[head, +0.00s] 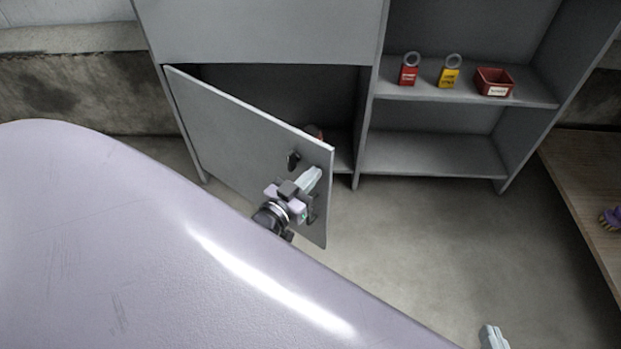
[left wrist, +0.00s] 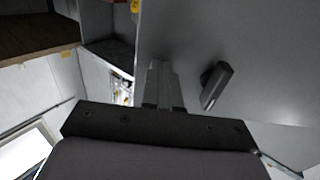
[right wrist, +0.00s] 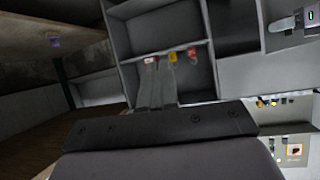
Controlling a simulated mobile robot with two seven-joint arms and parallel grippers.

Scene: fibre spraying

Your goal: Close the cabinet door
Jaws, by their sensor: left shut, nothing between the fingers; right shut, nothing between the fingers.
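The grey cabinet door (head: 235,130) stands open, hinged at its left edge and swung outward from the lower left compartment. Its dark handle (head: 293,160) is near the free edge and also shows in the left wrist view (left wrist: 216,86). My left gripper (head: 314,174) is shut and empty, in front of the door's outer face near the free edge, beside the handle. I cannot tell whether its fingertips touch the door. My right gripper (head: 493,337) is shut and empty, low at the right, away from the cabinet door.
The open shelf (head: 430,92) on the right holds a red tag (head: 409,74), a yellow tag (head: 449,77) and a red bin (head: 494,82). A wooden bench (head: 585,190) with a purple brush (head: 611,219) stands at far right. The floor (head: 410,240) before the cabinet is clear.

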